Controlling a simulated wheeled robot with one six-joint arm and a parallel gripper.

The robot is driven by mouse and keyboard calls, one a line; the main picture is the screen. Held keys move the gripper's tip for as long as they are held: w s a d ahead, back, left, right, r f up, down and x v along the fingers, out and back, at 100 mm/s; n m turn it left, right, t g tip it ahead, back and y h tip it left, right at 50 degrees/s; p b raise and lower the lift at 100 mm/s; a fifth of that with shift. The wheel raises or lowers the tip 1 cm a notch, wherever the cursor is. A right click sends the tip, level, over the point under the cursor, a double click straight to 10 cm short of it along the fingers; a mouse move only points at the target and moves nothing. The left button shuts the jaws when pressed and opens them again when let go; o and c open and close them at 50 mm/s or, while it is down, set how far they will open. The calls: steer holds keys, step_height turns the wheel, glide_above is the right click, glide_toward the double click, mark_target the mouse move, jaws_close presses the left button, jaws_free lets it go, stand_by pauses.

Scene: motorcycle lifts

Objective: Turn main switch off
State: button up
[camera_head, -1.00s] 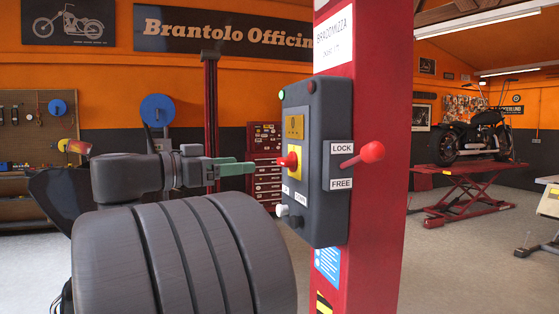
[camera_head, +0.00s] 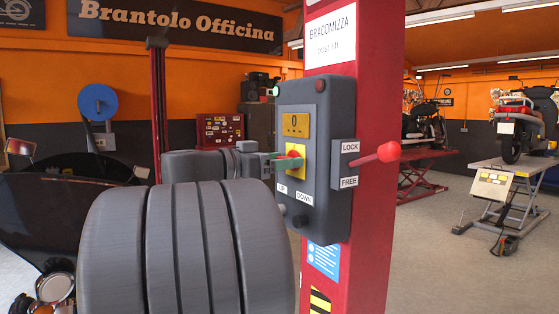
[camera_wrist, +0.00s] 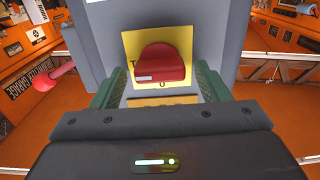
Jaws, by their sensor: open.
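The main switch is a red knob (camera_head: 294,153) on a yellow plate (camera_head: 299,173), on the front of a grey control box (camera_head: 323,200) fixed to a red post. In the wrist view the red knob (camera_wrist: 160,62) sits between the two green fingers of my gripper (camera_wrist: 159,84), with a gap on each side. The fingers are open and neither visibly touches the knob. The knob has a white mark low on its left. Letters show on the yellow plate (camera_wrist: 131,47) around it, partly hidden. In the head view my gripper (camera_head: 287,163) reaches the box from the left.
A red-knobbed lever (camera_head: 380,155) marked LOCK and FREE sticks out of the box's right side. UP and DOWN buttons (camera_head: 299,221) sit below the switch. Motorcycles stand on lifts at the right, apart from the post. Open floor lies between.

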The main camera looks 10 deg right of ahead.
steer(key=c, duration=1)
steer(key=shift+n, duration=0.4)
steer(key=n, duration=1.7)
steer(key=shift+w+a+f+p, duration=0.1)
steer(key=shift+w+f+p, duration=0.1)
steer(key=shift+p, duration=0.2)
steer(key=o, duration=1)
